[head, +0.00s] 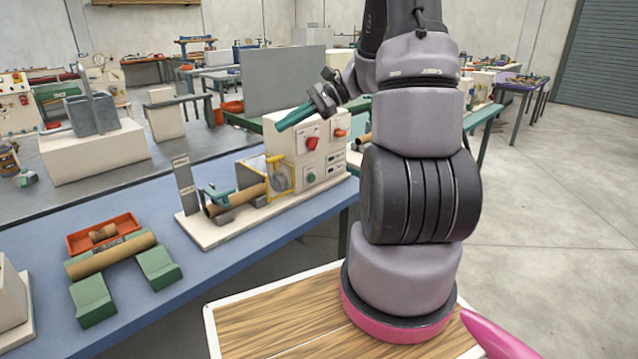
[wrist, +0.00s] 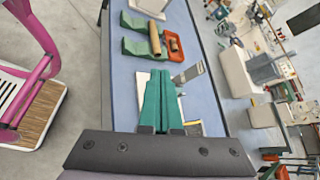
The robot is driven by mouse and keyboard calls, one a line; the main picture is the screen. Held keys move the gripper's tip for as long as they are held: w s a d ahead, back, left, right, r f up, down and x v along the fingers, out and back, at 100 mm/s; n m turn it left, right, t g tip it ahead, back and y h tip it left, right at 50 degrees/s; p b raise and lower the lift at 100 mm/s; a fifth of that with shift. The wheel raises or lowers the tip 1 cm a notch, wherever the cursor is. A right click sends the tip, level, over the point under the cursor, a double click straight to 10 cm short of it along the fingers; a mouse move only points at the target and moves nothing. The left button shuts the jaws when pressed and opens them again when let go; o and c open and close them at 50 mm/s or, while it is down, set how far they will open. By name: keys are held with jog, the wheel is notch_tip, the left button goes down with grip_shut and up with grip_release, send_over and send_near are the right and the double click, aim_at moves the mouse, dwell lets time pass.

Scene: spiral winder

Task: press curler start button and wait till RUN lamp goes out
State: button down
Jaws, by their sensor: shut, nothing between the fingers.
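The curler (head: 250,215) stands on the blue bench with a cream control box (head: 325,150) at its right end. A brown tube (head: 237,198) lies in the curler beside a yellow guard frame (head: 262,172). My gripper (head: 280,128) has its green fingers together and empty, above the box's upper left, apart from the button. The fingers also show in the wrist view (wrist: 161,75).
On the bench left of the curler, a brown tube (head: 112,254) lies across green blocks (head: 94,300), with an orange tray (head: 75,243) behind. The blue bench top (head: 160,190) is clear between these and the curler. My wooden-topped base stands at the bench's near side.

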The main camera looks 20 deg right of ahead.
aim_at(313, 179)
jog(key=w+d+f+m+t+h, duration=0.3)
jog(key=d+f+m+t, duration=0.4)
jog(key=f, duration=0.8)
jog(key=w+d+f+m+t+h, duration=0.3)
jog(key=d+f+m+t, duration=0.4)
jog(key=d+f+m, duration=0.4)
jog(key=d+f, duration=0.3)
jog(key=d, duration=0.1)
jog(key=shift+d+f+t, duration=0.25)
jog(key=shift+f+t, duration=0.05)
jog(key=shift+f, duration=0.05)
jog(key=shift+w, duration=0.1)
jog(key=x, duration=1.4)
